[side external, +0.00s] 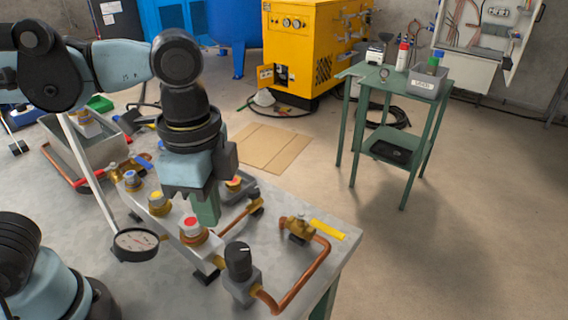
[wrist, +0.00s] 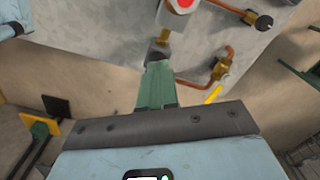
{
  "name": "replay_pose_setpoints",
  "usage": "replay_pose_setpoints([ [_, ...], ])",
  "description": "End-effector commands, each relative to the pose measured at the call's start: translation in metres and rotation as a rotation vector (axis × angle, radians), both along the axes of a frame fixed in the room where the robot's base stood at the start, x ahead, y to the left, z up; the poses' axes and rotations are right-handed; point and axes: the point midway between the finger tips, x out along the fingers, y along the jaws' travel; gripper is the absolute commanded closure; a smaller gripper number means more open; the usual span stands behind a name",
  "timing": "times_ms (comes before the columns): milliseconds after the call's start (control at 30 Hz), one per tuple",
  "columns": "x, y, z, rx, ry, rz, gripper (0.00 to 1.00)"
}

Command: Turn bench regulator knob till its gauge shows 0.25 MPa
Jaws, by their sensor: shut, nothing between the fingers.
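A black knob (side external: 239,260) stands on a grey regulator body at the front of the bench, joined to copper pipe. A round dial gauge (side external: 136,243) with a pale face and dark rim is at the bench's left. Its needle and figures are too small to read. My gripper (side external: 206,218) points down over the bench, behind and left of the black knob and apart from it. Its green fingers (wrist: 158,66) are together and hold nothing.
A valve with a yellow lever (side external: 328,230) and a bent copper pipe (side external: 303,277) lie right of the black knob. A green side table (side external: 358,73) stands beyond.

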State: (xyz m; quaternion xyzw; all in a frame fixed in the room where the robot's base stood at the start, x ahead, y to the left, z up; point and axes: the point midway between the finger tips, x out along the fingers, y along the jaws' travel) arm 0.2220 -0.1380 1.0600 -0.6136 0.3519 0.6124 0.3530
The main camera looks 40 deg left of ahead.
Motion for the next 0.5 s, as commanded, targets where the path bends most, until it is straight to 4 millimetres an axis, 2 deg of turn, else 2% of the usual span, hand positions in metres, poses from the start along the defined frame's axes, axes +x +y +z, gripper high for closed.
replay_pose_setpoints([
  [133,-0.0007,-0.0002,0.0093,0.0,0.001,-0.002,1.0],
  [500,-0.0012,-0.0008,0.011,0.0,0.002,-0.024,1.0],
])
